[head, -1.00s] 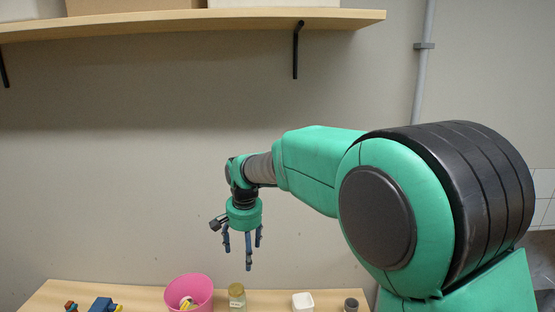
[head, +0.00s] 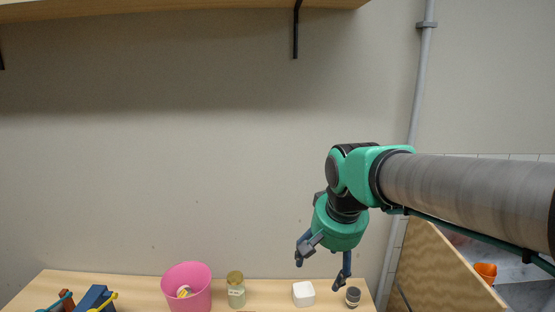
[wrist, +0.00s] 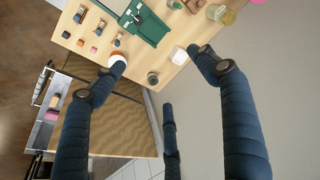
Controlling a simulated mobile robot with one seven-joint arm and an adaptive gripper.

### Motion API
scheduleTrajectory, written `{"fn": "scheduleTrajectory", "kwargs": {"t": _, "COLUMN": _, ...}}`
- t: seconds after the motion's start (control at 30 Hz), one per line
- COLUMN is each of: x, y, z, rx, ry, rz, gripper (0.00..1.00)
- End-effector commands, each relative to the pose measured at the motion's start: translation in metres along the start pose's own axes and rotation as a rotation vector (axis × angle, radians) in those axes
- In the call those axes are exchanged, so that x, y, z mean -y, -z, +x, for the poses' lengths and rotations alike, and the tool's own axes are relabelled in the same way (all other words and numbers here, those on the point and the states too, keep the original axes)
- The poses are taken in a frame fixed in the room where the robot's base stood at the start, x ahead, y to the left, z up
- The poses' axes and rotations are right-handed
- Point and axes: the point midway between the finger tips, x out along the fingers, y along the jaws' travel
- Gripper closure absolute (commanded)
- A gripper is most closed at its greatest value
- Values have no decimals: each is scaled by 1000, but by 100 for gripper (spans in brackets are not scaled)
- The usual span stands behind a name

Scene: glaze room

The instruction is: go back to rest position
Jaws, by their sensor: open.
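My gripper (head: 322,262) hangs in the air in the head view, above the right end of the table. Its dark blue fingers are spread and empty. In the wrist view the fingers (wrist: 150,85) are also wide apart with nothing between them. Below them is the table (wrist: 150,73), seen from above, with a wooden side panel beyond its end.
On the table (head: 135,284) stand a pink bucket (head: 188,287) with items inside, a glass jar (head: 236,290), a white container (head: 303,294) and a small dark-and-white jar (head: 353,297). A shelf (head: 180,8) is overhead. A wooden panel (head: 440,275) stands at right.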

Motion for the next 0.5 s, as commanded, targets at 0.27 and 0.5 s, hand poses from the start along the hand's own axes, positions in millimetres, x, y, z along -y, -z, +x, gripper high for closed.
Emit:
{"fn": "scheduleTrajectory", "kwargs": {"t": 0.27, "x": -49, "y": -61, "z": -6, "rx": -58, "ry": -7, "rz": -31, "gripper": 26}}
{"fn": "scheduleTrajectory", "kwargs": {"t": 0.5, "x": -84, "y": -116, "z": -2, "rx": -104, "ry": -20, "rz": -62, "gripper": 26}}
